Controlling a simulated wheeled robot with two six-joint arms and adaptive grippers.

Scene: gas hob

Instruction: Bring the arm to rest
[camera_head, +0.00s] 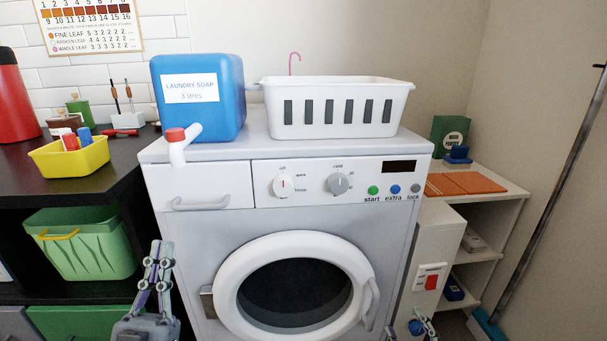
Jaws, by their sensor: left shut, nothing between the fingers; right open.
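My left gripper (158,252) points up at the lower left, in front of the gap between the dark shelf and the washing machine (215,262). Its fingers are shut with nothing between them. My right gripper (405,328) shows only in part at the bottom edge, low by the right side of the machine. It is open, and most of it is cut off by the frame. Neither gripper visibly holds anything.
The machine's round door (352,245) and its drawer (200,190) look closed. A blue laundry soap container (222,120) and a white basket (335,90) stand on top. A green bin (85,245) sits in the left shelf. A pole (560,165) leans at right.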

